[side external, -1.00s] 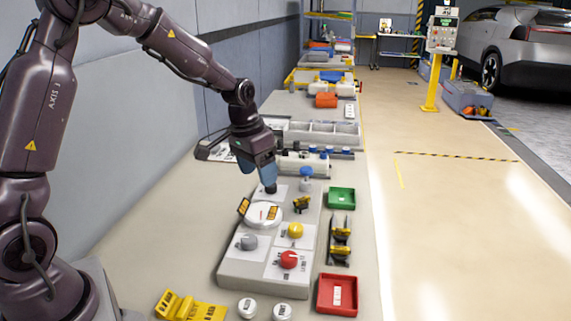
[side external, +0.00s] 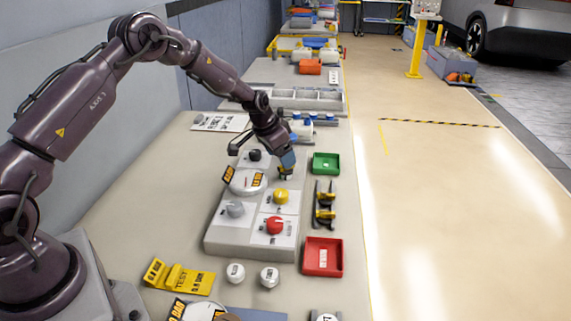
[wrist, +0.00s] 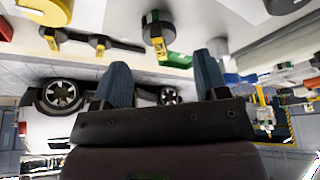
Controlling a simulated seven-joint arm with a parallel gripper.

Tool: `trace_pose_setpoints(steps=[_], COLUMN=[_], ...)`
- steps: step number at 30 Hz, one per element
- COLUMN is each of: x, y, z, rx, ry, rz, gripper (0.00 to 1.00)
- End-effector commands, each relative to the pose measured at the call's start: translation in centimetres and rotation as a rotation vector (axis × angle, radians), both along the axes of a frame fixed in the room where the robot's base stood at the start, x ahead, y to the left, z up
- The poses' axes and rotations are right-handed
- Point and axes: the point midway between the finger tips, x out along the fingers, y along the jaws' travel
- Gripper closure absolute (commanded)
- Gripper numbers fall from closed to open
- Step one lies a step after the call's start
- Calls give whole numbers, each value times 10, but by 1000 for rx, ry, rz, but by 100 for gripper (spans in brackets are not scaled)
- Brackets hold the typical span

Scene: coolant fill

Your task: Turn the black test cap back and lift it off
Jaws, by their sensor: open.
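My gripper (side external: 286,168) is open, with its blue fingers pointing down at the far right part of the grey panel (side external: 222,246). A small black part with a yellow tag (side external: 284,178) is just below the fingertips and partly hidden by them. In the wrist view a black round part with a yellow tag (wrist: 155,30) shows beyond the gap between the spread fingers (wrist: 162,82), and nothing is between them. A dark round cap (side external: 254,155) sits on the panel left of my gripper. I cannot tell for sure which black part is the test cap.
The panel also carries a white gauge (side external: 246,181), a grey knob (side external: 235,209), a yellow knob (side external: 281,196) and a red knob (side external: 274,225). A green tray (side external: 326,171), a black-and-yellow rack (side external: 325,204) and a red tray (side external: 341,258) stand to the right.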

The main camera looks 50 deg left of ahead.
Motion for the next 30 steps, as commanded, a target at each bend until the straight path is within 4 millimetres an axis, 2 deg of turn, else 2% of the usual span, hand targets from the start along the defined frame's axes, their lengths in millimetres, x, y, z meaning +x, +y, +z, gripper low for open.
trace_pose_setpoints(steps=[3, 9, 20, 23, 27, 30], x=[8, 16, 18, 18, 18, 18], y=[-1, -1, -1, -1, -1, -1], z=[-20, -38, -42, -42, -42, -42], rx=[0, 1, 0, 0, 1, 1], ry=[1, 0, -1, -1, 0, 0], rz=[1, 1, 1, 1, 1, 1], gripper=[33, 33, 33, 51, 82, 82])
